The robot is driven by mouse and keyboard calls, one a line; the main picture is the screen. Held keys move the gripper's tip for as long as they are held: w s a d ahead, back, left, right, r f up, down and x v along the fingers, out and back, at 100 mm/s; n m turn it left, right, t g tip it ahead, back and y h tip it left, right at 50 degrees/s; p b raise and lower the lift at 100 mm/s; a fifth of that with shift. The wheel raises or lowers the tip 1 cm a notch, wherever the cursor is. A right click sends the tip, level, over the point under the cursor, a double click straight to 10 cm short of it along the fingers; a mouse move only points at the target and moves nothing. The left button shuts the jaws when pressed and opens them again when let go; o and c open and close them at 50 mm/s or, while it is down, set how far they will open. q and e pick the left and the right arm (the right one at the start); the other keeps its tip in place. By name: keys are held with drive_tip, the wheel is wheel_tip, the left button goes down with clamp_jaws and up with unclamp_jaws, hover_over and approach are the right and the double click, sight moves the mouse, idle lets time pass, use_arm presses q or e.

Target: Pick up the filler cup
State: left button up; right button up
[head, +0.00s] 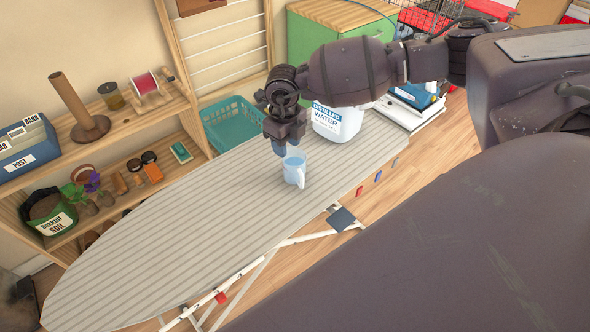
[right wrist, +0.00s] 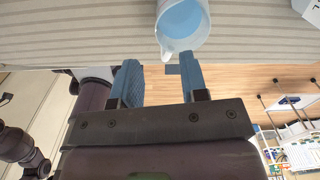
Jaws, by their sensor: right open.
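The filler cup (head: 293,172) is a pale blue, translucent cup with a spout or handle at its side, standing upright on the striped ironing board (head: 200,215). My right gripper (head: 279,148) is just above and beside the cup's rim, at its upper left in the head view. In the right wrist view the cup (right wrist: 183,22) is just beyond the blue fingertips of the gripper (right wrist: 159,62). It shows light blue inside. The fingers are apart with nothing between them. I cannot tell whether a finger touches the cup. My left gripper is not in view.
A white distilled water jug (head: 337,124) stands on the board just behind the cup, partly hidden by my arm. A teal basket (head: 232,123) is beyond the board's back edge. Wooden shelves (head: 118,118) hold small items at the left. The board's left part is clear.

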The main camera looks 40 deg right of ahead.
sight(289, 181)
wheel_tip(289, 181, down, 11)
drive_tip(key=shift+d+r, duration=0.15)
drive_tip(key=shift+r, duration=0.05)
clamp_jaws()
idle(0.6)
